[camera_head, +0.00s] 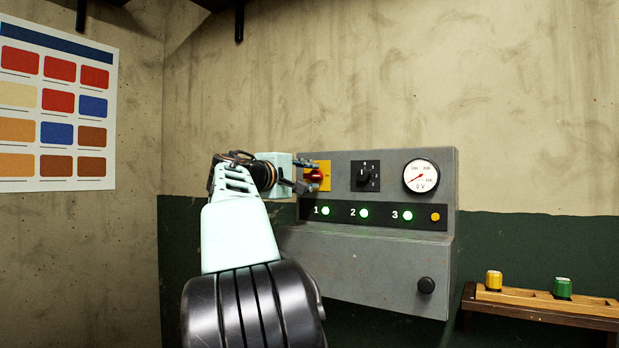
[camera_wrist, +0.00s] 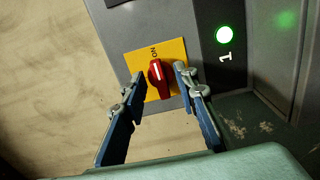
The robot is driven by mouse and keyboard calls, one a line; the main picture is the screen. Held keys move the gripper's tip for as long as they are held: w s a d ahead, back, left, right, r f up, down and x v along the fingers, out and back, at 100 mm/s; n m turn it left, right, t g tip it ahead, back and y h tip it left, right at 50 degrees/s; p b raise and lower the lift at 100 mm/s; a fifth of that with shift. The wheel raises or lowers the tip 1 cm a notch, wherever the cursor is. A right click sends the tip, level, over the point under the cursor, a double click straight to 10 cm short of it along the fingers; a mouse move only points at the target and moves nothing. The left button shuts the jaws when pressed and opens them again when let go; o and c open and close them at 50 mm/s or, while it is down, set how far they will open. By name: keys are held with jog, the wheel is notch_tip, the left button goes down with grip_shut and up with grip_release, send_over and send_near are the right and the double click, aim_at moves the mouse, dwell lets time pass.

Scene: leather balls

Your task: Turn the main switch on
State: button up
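The main switch is a red rotary knob (camera_wrist: 157,79) with a white line, on a yellow plate (camera_wrist: 177,50). In the wrist view its long axis runs roughly up and down, and its upper end is beside the printed word ON. My gripper (camera_wrist: 159,75) is open, with a fingertip on either side of the knob. The right finger looks nearer to it; I cannot tell whether it touches. In the head view the knob (camera_head: 315,175) is at the panel's left end, partly hidden by my gripper (camera_head: 306,174).
The grey panel (camera_head: 365,262) carries a black selector knob (camera_head: 364,176), lit green lamps 1, 2 and 3, an amber lamp (camera_head: 435,217) and a gauge (camera_head: 421,176) with its needle low at left. A wooden rack (camera_head: 545,303) stands right.

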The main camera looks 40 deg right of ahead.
jog(key=v, duration=1.2)
